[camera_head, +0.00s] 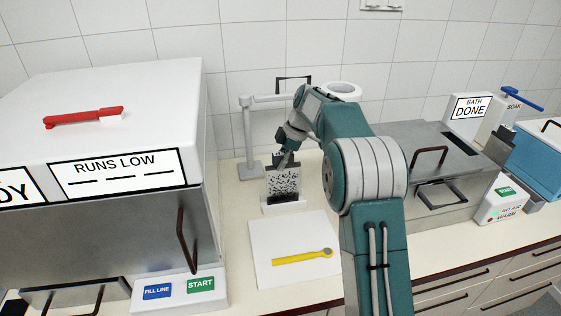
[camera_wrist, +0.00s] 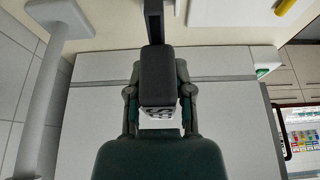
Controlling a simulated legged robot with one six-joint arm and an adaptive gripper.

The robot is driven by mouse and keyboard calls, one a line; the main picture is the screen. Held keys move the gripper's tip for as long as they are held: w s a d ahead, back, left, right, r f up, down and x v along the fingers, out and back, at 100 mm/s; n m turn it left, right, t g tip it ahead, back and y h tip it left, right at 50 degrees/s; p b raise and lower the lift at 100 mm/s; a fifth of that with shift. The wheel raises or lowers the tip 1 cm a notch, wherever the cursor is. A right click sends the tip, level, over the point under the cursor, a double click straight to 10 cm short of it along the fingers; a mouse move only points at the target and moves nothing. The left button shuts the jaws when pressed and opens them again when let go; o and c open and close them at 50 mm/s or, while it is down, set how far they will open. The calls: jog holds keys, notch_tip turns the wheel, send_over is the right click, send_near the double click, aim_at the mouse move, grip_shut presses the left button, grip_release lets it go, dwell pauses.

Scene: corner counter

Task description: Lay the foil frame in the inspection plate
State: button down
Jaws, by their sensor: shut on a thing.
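A thin upright panel with black speckles on a pale face (camera_head: 283,183), which I take to be the foil frame, stands at or just over a low white base (camera_head: 284,208). I cannot tell whether its lower edge rests in that base. My gripper (camera_head: 286,157) is shut on the panel's dark top edge. In the wrist view, the gripper (camera_wrist: 157,85) shows from behind, with a little speckled surface (camera_wrist: 160,112) between its fingers. A flat white plate (camera_head: 262,228) lies in front, with a yellow tool (camera_head: 300,258) on it. I cannot tell which piece is the inspection plate.
A large white and steel machine (camera_head: 130,225) with a "RUNS LOW" label fills the left. A grey post with an arm (camera_head: 246,140) stands behind the panel. A steel bath (camera_head: 440,165) and a blue box (camera_head: 535,155) stand at right.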

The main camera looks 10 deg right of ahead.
jog(key=shift+f, duration=0.25)
jog(key=shift+c, duration=2.2)
grip_release()
jog(key=shift+r, duration=3.95)
jog(key=shift+r, duration=0.1)
